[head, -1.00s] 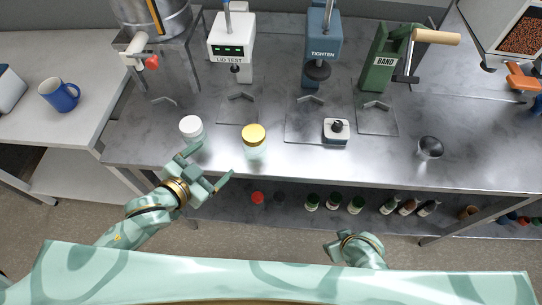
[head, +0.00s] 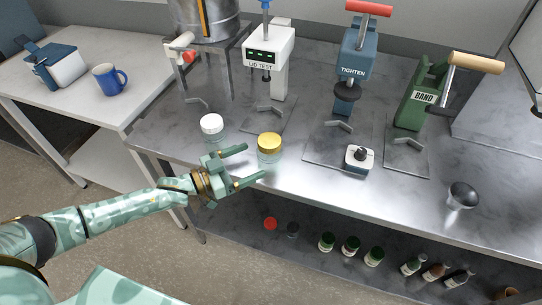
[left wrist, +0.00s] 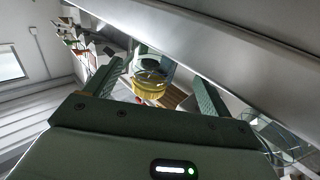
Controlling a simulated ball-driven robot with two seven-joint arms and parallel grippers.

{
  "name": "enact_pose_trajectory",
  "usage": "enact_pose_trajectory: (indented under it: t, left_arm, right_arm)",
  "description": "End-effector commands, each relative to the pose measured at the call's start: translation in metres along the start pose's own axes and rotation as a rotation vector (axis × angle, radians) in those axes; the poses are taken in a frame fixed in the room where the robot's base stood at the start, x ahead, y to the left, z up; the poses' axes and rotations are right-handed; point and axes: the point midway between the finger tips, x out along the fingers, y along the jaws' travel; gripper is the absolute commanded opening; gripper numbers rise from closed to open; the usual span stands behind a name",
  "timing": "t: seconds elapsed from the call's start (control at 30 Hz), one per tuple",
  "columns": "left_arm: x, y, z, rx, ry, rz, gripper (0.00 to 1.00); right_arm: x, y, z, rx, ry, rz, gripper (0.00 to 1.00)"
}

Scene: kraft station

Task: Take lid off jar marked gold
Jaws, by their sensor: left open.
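A clear jar with a gold lid (head: 269,141) stands upright on the metal bench near its front edge. In the left wrist view the gold lid (left wrist: 149,86) shows between the fingers, beyond their tips. My left gripper (head: 246,165) is open and empty, its fingers pointing at the gold-lidded jar from the left and front, apart from it as far as I can tell. A jar with a white lid (head: 212,125) stands to the left, just behind the gripper. My right gripper is out of view.
Behind the jars stand a white lid tester (head: 269,62), a blue tightening press (head: 356,65) and a green banding tool (head: 419,100). Bottles stand on the shelf below.

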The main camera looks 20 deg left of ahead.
Motion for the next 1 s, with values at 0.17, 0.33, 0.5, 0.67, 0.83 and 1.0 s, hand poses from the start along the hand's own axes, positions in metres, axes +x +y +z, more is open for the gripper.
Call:
enact_pose_trajectory:
  t: [0.17,0.33,0.5,0.67,0.83,1.0]
  left_arm:
    - [0.016,0.001,0.000,-0.001,0.001,0.000,0.83]
    - [0.041,0.007,-0.003,-0.001,0.002,0.001,0.83]
    - [0.063,0.008,-0.002,-0.001,0.000,0.000,0.83]
    - [0.066,0.008,-0.003,-0.001,0.000,0.000,0.83]
    - [0.066,0.008,-0.003,-0.001,0.000,0.000,0.64]
    - [0.066,0.008,-0.003,-0.001,0.000,0.000,0.30]
  right_arm:
    - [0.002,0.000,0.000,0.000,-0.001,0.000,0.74]
    - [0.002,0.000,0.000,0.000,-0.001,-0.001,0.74]
    - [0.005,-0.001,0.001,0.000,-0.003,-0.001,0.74]
    - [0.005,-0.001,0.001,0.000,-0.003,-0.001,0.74]
    - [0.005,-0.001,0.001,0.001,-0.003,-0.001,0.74]
    - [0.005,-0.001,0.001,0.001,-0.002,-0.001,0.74]
